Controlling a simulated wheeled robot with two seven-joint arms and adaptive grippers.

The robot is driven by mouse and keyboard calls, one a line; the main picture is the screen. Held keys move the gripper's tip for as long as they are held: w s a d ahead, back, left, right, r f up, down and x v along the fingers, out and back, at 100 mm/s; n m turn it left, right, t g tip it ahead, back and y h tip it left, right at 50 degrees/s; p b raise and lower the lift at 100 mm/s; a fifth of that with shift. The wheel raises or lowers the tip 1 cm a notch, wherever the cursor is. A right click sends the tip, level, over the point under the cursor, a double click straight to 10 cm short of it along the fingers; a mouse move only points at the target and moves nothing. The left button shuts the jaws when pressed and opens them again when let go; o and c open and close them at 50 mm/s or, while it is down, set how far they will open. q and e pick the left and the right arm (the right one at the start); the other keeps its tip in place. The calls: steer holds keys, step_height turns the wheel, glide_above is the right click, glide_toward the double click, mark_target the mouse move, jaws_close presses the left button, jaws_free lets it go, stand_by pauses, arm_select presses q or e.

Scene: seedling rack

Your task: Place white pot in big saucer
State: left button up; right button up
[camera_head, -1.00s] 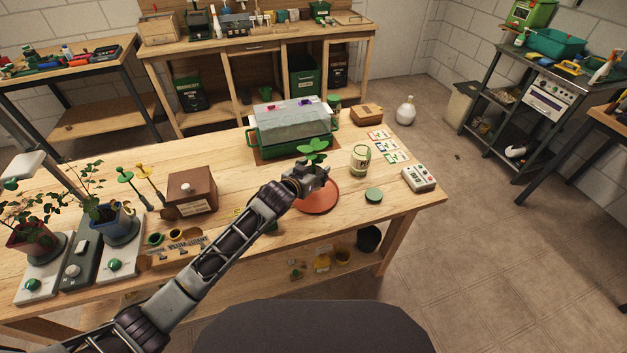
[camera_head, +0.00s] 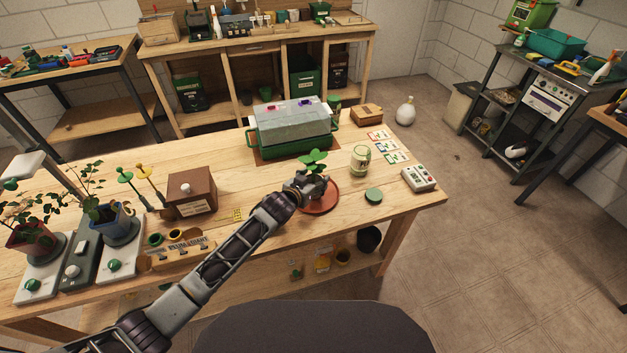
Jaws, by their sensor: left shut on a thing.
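The big saucer (camera_head: 322,209) is a round terracotta-red dish on the wooden table, near its right front part. My left gripper (camera_head: 312,184) is over the saucer and shut on the white pot. The pot itself is almost wholly hidden by the gripper; the green leaves of its seedling (camera_head: 314,160) stick up above the fingers. I cannot tell whether the pot's bottom touches the saucer. My right gripper is not in view.
A green propagator box with a clear lid (camera_head: 290,130) stands behind the saucer. A jar (camera_head: 360,160), a green lid (camera_head: 374,195) and a grey meter (camera_head: 418,178) are to the right. A brown box (camera_head: 190,191) is to the left.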

arm_select(q)
steer(key=o, duration=1)
steer(key=shift+f, duration=0.1)
steer(key=shift+s, duration=0.1)
steer(key=v, duration=1.2)
stand_by(0.6)
